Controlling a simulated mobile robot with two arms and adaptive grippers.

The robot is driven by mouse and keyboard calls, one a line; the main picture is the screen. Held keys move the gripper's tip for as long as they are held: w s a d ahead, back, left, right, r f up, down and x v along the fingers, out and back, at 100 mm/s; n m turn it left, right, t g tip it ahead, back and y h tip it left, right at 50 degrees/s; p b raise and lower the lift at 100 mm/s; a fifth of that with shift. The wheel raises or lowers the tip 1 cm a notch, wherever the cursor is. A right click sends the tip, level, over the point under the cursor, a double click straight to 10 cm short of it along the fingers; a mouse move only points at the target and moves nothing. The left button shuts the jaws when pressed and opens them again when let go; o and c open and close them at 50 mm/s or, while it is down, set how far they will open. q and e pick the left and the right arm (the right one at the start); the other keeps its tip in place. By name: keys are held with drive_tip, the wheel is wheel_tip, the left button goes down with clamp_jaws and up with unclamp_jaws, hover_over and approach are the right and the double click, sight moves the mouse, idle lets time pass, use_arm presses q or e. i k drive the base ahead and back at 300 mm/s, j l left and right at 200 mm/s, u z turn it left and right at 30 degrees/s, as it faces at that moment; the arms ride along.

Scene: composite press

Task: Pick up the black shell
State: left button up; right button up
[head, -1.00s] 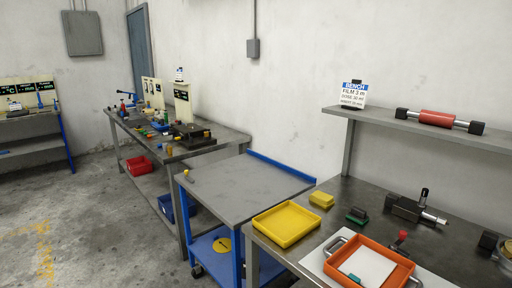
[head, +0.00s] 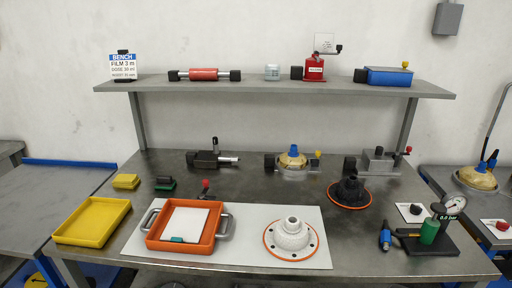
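The black shell (head: 349,190) is a dark, cone-like part with a neck on top and an orange ring round its base. It stands upright on the steel bench (head: 240,176), right of the middle in the head view. A similar white shell (head: 290,236) with an orange ring stands in front of it to the left, on a white board. Neither of my grippers is in view.
An orange tray (head: 187,226) with handles and a yellow tray (head: 92,221) are at the left. A gauge stand (head: 432,228) stands right of the black shell. Metal fixtures (head: 378,162) stand behind it, under a shelf (head: 270,87).

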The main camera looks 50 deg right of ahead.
sight(348, 193)
drive_tip(key=z, duration=2.2)
drive_tip(key=i+l+u, duration=0.1)
drive_tip(key=l, duration=0.2)
drive_tip(key=i+l+u, duration=0.2)
drive_tip(key=l, duration=0.4)
drive_tip(key=i+l+u, duration=0.15)
drive_tip(key=i+l, duration=0.1)
drive_tip(key=l, duration=0.05)
